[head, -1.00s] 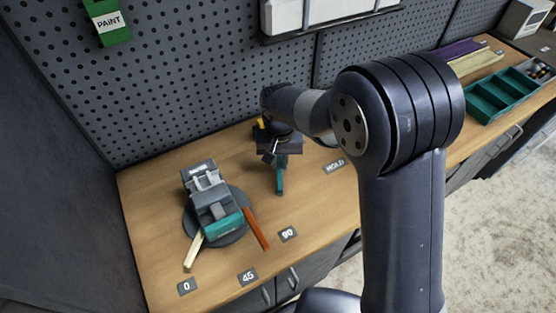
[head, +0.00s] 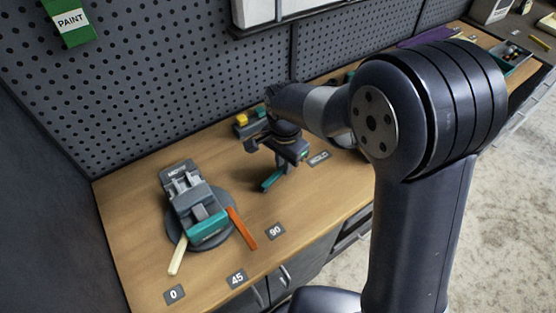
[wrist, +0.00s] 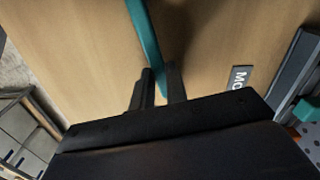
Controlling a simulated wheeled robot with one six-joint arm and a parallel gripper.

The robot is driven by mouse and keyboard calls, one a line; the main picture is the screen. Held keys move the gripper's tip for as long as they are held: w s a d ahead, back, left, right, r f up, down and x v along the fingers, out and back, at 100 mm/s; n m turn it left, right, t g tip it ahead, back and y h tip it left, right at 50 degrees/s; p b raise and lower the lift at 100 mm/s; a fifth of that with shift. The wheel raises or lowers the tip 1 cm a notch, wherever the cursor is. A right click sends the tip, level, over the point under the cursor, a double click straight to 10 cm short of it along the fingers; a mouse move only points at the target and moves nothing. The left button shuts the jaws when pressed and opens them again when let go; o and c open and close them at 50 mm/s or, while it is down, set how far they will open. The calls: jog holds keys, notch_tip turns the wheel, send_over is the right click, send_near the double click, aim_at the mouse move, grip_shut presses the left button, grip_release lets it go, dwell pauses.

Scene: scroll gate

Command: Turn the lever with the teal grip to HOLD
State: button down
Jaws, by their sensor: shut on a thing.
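The teal grip (head: 271,181) is a slim bar over the wooden bench, pointing down and left out of my gripper (head: 287,160) in the head view. In the wrist view, the teal bar (wrist: 147,35) runs between the two dark fingers of my gripper (wrist: 161,82), which is shut on it. The bar's far end and any pivot are hidden. The grey HOLD label (head: 319,158) lies just right of my gripper. A label, probably the same one, shows partly in the wrist view (wrist: 239,77).
A grey device with a teal front (head: 208,229) stands on a round base at left. An orange bar (head: 242,229) and a cream bar (head: 177,256) stick out from it. Labels 0 (head: 174,294), 45 (head: 237,278) and 90 (head: 275,231) line the front. A pegboard (head: 170,80) rises behind.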

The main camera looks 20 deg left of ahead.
jog(key=shift+s+d+m, duration=0.25)
jog(key=shift+d+m, duration=0.1)
jog(key=shift+m, duration=0.3)
jog(key=shift+s+d+m, duration=0.2)
jog(key=shift+d+m, duration=0.15)
jog(key=shift+m, duration=0.3)
jog(key=c, duration=1.4)
grip_release()
notch_tip(320, 180, up, 11)
jog(key=shift+b, duration=0.45)
jog(key=shift+f, duration=0.2)
notch_tip(320, 180, down, 11)
jog(key=shift+r, duration=0.1)
jog(key=shift+a+p, duration=0.1)
jog(key=shift+p, duration=0.2)
